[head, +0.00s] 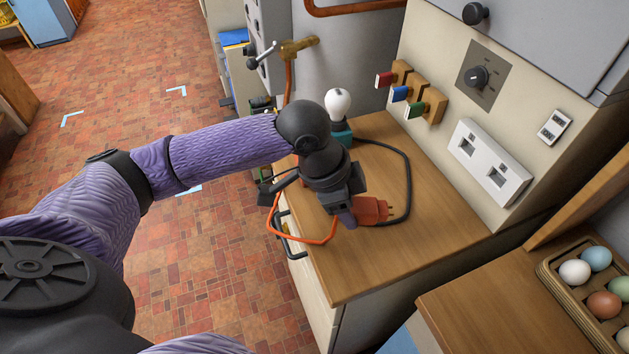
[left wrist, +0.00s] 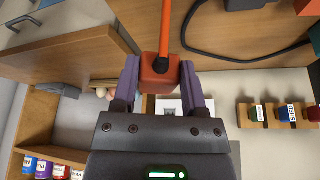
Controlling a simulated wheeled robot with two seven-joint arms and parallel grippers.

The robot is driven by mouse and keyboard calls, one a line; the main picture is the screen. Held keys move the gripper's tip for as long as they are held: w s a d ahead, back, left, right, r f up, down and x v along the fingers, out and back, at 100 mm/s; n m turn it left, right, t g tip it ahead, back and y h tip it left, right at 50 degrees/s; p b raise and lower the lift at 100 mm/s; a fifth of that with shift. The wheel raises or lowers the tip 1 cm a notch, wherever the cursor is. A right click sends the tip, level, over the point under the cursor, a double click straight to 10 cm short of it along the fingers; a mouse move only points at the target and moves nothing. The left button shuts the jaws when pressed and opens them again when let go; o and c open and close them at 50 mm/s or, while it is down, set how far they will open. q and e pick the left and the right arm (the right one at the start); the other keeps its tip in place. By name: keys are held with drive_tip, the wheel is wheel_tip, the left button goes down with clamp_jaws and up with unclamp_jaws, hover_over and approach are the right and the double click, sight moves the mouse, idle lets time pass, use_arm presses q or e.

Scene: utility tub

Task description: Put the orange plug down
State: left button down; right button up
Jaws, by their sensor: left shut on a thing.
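The orange plug (head: 371,210) with its orange cord is at my left gripper (head: 348,214), over the wooden counter top (head: 440,236) in the head view. In the left wrist view the plug (left wrist: 160,74) sits between the two purple fingers of my left gripper (left wrist: 160,88), which is shut on it. The plug's prongs point right in the head view. I cannot tell whether the plug touches the counter. My right gripper is not in view.
A black cable (head: 408,165) curves over the counter near a light bulb (head: 338,103) on a teal base. A white socket panel (head: 489,161) is on the wall behind. An egg tray (head: 560,283) stands at the right. The counter's front right is clear.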

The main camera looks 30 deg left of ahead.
sight(347, 246)
use_arm(q)
wheel_tip(347, 246, down, 10)
drive_tip(key=b, duration=0.4)
drive_tip(key=shift+s+f, duration=0.1)
drive_tip(key=shift+c, duration=0.7)
unclamp_jaws()
drive_tip(key=p+v, duration=0.5)
drive_tip(key=v, duration=0.7)
